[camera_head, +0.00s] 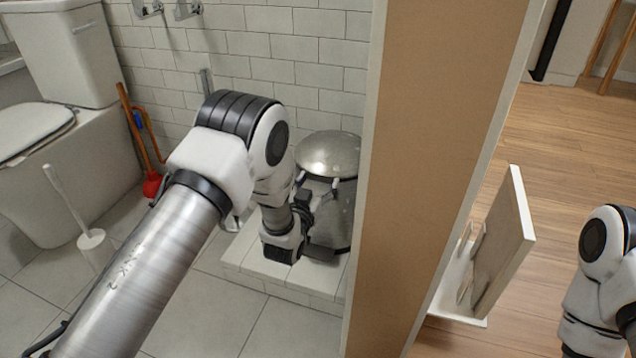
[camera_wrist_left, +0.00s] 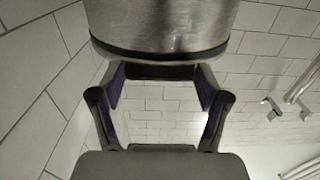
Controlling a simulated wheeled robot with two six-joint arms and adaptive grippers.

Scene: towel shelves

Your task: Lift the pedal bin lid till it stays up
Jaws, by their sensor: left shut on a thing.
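The steel pedal bin (camera_head: 341,218) stands on a tiled ledge beside the wooden partition. Its domed lid (camera_head: 328,153) looks down on the body, with a dark rim below it. My left gripper (camera_head: 318,184) is at the front of the bin, its fingers reaching up to the lid's edge. My left wrist hides part of the bin's front. My right gripper is out of view; only part of that arm shows.
A tall wooden partition (camera_head: 425,150) stands close to the bin's right. A toilet (camera_head: 75,130), a plunger (camera_head: 150,185) and a toilet brush (camera_head: 90,238) are at the left. A white open-sided unit (camera_head: 500,250) stands on the wood floor at the right.

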